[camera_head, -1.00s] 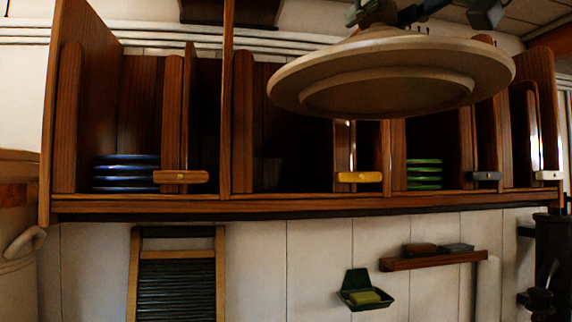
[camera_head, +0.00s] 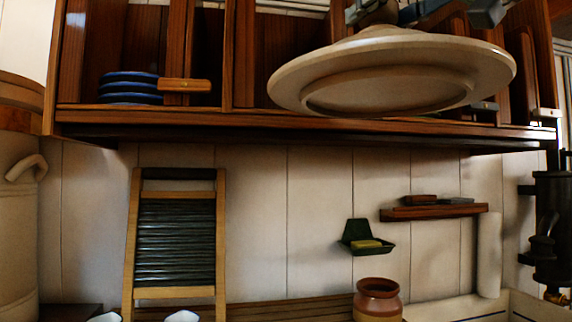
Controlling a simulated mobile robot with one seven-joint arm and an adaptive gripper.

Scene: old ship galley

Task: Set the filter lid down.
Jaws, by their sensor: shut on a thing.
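The filter lid (camera_head: 390,68) is a round cream disc with a raised ring on its underside. It hangs in the upper right of the head view, held up off any surface, in front of the wooden shelf. My gripper (camera_head: 376,12) is above the lid, at the top edge of the picture, and is shut on it, at the top; the fingertips are largely hidden. A large cream crock (camera_head: 20,235) with a side handle stands at the far left, partly out of the picture.
A wooden shelf unit (camera_head: 300,122) with blue plates (camera_head: 130,88) spans the wall. Below are a washboard (camera_head: 176,240), a green soap dish (camera_head: 366,240), a small wooden rack (camera_head: 432,212) and a brown jar (camera_head: 378,299). A dark metal fixture (camera_head: 552,225) is at the right.

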